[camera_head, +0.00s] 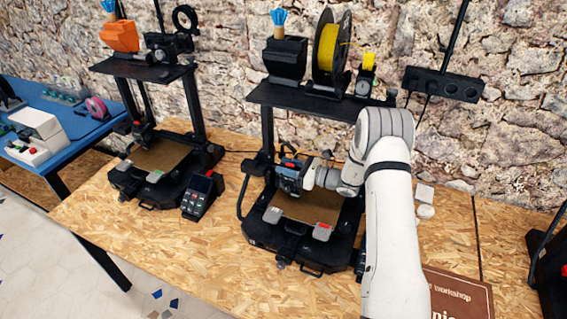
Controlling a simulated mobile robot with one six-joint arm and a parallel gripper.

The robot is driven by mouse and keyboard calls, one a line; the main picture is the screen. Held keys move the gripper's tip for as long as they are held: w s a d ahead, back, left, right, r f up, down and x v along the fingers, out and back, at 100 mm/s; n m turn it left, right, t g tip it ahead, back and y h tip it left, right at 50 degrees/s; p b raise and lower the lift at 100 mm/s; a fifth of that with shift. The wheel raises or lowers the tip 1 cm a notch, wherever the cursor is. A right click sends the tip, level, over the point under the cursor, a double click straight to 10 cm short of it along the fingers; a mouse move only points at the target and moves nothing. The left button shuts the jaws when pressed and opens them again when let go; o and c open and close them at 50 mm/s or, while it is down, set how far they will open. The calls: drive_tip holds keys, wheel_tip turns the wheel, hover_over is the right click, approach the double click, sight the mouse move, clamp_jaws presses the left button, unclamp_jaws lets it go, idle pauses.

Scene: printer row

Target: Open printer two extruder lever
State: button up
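A black printer (262,95) with a yellow filament spool (328,55) stands in the middle of the wooden bench; no number is readable on it. Its dark print head with bluish parts (287,180) sits above the brown bed (308,208). A small red part (290,162) shows at the top of the head; I cannot tell whether it is the extruder lever. My white arm reaches in from the lower right. My gripper (308,177) is at the right side of the print head, touching or very close. Its fingers are too small and partly hidden to read.
Another black printer (140,69) stands to the left, with a control screen (200,193) between the two. A third machine (550,265) shows at the right edge. A power strip (443,84) is on the stone wall. The bench front (190,265) is clear.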

drive_tip(key=shift+w+a, duration=0.1)
drive_tip(key=shift+a, duration=0.25)
drive_tip(key=shift+c, duration=0.5)
clamp_jaws()
drive_tip(key=n+b, duration=0.1)
drive_tip(key=b, duration=0.2)
drive_tip(key=shift+f+b, duration=0.35)
drive_tip(key=shift+b, duration=0.05)
drive_tip(key=n+b, duration=0.1)
drive_tip(key=b, duration=0.1)
drive_tip(key=n+b, duration=0.1)
drive_tip(key=b, duration=0.1)
drive_tip(key=shift+s+n, duration=0.2)
drive_tip(key=shift+n, duration=0.1)
drive_tip(key=shift+a+r+n+b, duration=0.1)
drive_tip(key=shift+r+n+b, duration=0.2)
drive_tip(key=shift+b, duration=0.2)
